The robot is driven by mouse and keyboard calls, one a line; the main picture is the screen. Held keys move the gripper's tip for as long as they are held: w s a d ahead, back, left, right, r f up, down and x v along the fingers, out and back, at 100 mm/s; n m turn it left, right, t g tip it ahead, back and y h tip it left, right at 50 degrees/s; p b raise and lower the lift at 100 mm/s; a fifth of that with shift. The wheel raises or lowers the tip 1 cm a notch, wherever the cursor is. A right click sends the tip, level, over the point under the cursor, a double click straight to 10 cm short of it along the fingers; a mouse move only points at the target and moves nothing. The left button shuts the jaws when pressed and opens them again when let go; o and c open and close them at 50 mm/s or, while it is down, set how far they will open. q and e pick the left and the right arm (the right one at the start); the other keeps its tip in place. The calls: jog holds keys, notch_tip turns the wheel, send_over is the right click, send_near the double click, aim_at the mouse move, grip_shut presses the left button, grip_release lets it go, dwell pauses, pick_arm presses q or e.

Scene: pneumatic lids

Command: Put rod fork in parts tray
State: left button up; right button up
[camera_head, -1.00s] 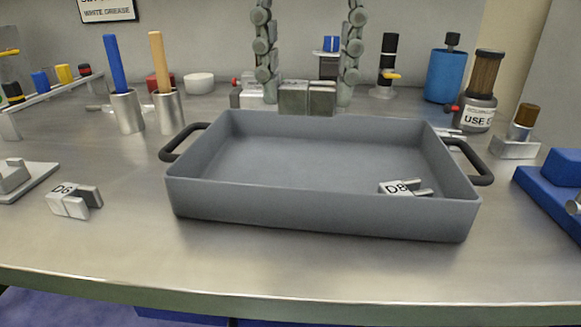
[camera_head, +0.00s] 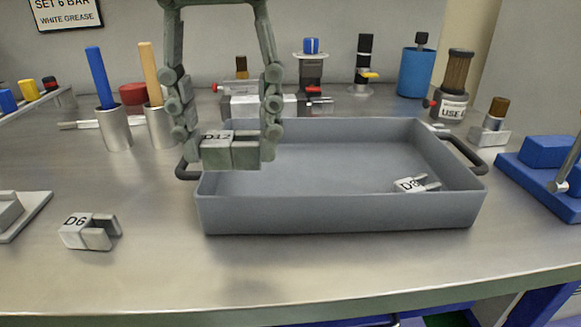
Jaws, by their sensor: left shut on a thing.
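My left gripper (camera_head: 229,142) hangs down from the top of the view, shut on a grey rod fork marked D12 (camera_head: 217,153), one finger on each side. The fork shows in front of the left end of the grey parts tray (camera_head: 340,212); its exact height over the tray is hard to tell. Another rod fork, marked D8 (camera_head: 409,185), lies inside the tray at the right. A rod fork marked D6 (camera_head: 86,231) lies on the bench left of the tray. My right gripper is not in view.
Metal cups with a blue-handled tool (camera_head: 98,78) and a wooden-handled tool (camera_head: 150,72) stand behind left of the tray. A blue fixture (camera_head: 540,176) is at the right. The tray's middle is empty. The front bench strip is clear.

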pick_arm(q)
jog(key=w+d+f, duration=0.1)
jog(key=w, duration=0.1)
jog(key=w+d+f, duration=0.1)
jog(key=d+f, duration=0.1)
jog(key=w+d+f+p, duration=0.1)
jog(key=w, duration=0.1)
jog(key=shift+w+d+f, duration=0.15)
jog(key=shift+w+d, duration=0.15)
jog(key=shift+w, duration=0.05)
notch_tip(320, 180, down, 4)
jog(key=shift+r, duration=0.15)
jog(key=shift+f, duration=0.2)
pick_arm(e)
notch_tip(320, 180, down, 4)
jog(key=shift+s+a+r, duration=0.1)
pick_arm(q)
jog(key=shift+f, duration=0.1)
jog(key=o, duration=1.2)
jog(key=shift+c, duration=0.2)
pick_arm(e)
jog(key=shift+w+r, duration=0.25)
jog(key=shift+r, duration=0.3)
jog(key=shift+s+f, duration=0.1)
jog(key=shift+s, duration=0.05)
